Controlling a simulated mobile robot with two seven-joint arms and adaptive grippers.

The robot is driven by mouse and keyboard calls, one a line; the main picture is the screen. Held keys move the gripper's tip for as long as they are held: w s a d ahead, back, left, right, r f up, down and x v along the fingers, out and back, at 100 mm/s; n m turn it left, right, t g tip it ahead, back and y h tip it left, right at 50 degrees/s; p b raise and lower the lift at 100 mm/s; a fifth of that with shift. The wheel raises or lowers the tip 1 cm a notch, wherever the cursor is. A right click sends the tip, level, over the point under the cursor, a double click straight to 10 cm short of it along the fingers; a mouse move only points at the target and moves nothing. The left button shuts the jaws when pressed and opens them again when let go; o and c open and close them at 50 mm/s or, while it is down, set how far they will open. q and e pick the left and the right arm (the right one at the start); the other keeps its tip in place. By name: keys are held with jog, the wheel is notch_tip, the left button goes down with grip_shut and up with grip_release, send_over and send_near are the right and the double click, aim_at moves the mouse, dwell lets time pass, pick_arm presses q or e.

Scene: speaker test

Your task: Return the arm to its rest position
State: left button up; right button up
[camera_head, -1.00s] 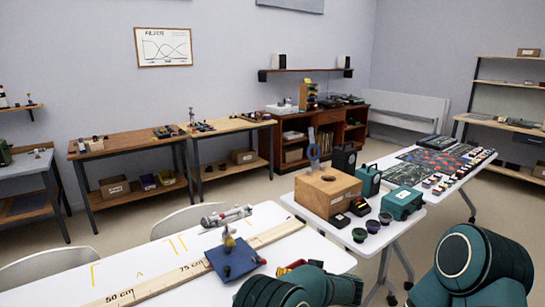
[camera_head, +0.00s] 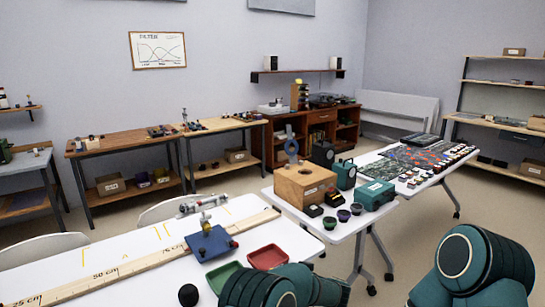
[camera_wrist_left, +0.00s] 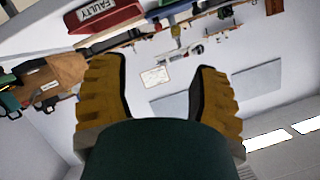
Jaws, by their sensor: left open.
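My left gripper (camera_wrist_left: 160,75) shows in the left wrist view with its two yellow ribbed fingers spread apart. Nothing is between them except the distant wall. In the head view, teal links of my arms (camera_head: 283,286) (camera_head: 478,268) show at the bottom middle and bottom right. Neither gripper shows there, and my right gripper is in neither view.
A white table (camera_head: 130,280) holds a long ruler, a blue stand (camera_head: 211,244), a green tray (camera_head: 222,275) and a red tray (camera_head: 267,257). The red tray marked FAULTY (camera_wrist_left: 106,14) also shows in the wrist view. A wooden box (camera_head: 305,185) stands on the right-hand table.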

pick_arm(q)
jog(key=s+a+f+m+h, duration=0.1)
jog(key=s+a+f+h, duration=0.25)
jog(key=a+f, duration=0.25)
jog(key=s+a+f+m+h, duration=0.1)
jog(key=s+a+f+h, duration=0.2)
jog(key=a+f+h, duration=0.15)
jog(key=s+a+f+g+h, duration=0.1)
jog(key=s+g, duration=0.3)
jog(key=s, duration=1)
jog(key=s+a+f+g+h, duration=0.2)
jog(key=s+g+h, duration=0.2)
jog(key=s, duration=1)
jog(key=shift+s+f+n+g+h, duration=0.2)
jog(key=shift+f+n+g+h, duration=0.1)
jog(key=shift+f+n, duration=0.1)
jog(key=shift+a, duration=0.1)
jog(key=shift+c, duration=1.3)
jog(key=shift+w, duration=0.1)
